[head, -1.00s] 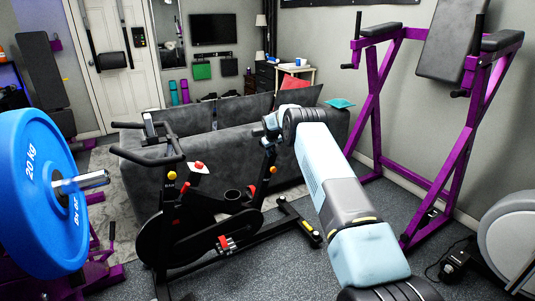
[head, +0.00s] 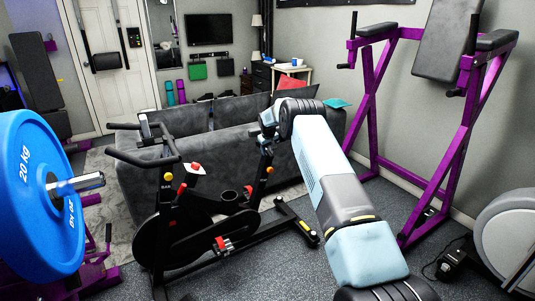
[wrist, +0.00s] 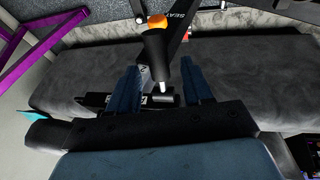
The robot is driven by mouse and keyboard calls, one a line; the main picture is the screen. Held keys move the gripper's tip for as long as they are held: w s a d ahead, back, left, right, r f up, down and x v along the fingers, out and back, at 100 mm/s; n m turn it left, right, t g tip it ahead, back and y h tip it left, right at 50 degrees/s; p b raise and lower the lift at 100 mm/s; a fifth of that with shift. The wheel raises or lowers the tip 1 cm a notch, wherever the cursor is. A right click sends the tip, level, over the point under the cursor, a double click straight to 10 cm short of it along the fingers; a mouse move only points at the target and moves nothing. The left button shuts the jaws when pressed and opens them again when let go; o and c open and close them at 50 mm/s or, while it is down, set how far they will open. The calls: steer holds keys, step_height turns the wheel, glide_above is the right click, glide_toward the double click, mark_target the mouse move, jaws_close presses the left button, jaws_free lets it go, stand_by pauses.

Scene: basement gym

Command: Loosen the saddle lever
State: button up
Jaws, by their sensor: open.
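The exercise bike (head: 190,210) stands before the sofa. Its seat post (head: 264,178), with an orange knob (head: 270,170), rises below my gripper (head: 268,122) in the head view. In the wrist view, the blue fingers of my gripper (wrist: 160,70) are apart, on either side of the black post top (wrist: 157,48). The orange knob (wrist: 157,21) shows beyond. A silver pin (wrist: 161,86) and a short black bar (wrist: 162,98), possibly the saddle lever, lie between the fingers near the palm. I cannot tell whether the fingers touch it.
The grey sofa (head: 135,185) is close behind the bike. A blue weight plate (head: 35,195) on a bar is at the left. A purple frame (head: 440,180) stands at the right, with a grey rounded machine (head: 505,235) in front.

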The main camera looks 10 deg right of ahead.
steer(key=v, duration=1.1)
steer(key=shift+s+a, duration=0.1)
steer(key=shift+s, duration=0.05)
steer(key=shift+c, duration=0.3)
